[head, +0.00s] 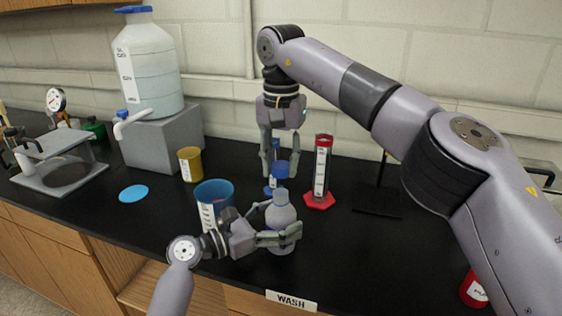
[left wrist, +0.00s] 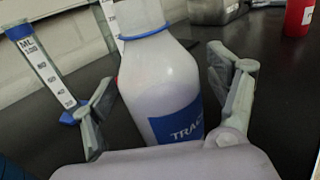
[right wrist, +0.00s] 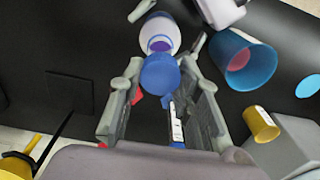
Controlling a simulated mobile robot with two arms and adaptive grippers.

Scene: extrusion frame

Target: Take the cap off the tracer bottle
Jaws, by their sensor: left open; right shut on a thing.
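The tracer bottle (head: 281,212) stands upright on the black bench, pale with a blue neck ring and a blue label in the left wrist view (left wrist: 165,85). Its mouth is uncovered, with purple inside, in the right wrist view (right wrist: 160,36). My left gripper (head: 284,235) is open, with its fingers on either side of the bottle's body. The blue cap (head: 280,169) is off the bottle, just above the mouth. My right gripper (head: 272,165) points down and is shut on the cap, which also shows between its fingertips in the right wrist view (right wrist: 160,75).
A blue cup (head: 213,190) stands left of the bottle, and a yellow cup (head: 190,164) behind it. A red-based graduated cylinder (head: 322,172) stands to the right; a blue one (left wrist: 42,65) is close behind. The wash sign (head: 291,301) is at the front edge.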

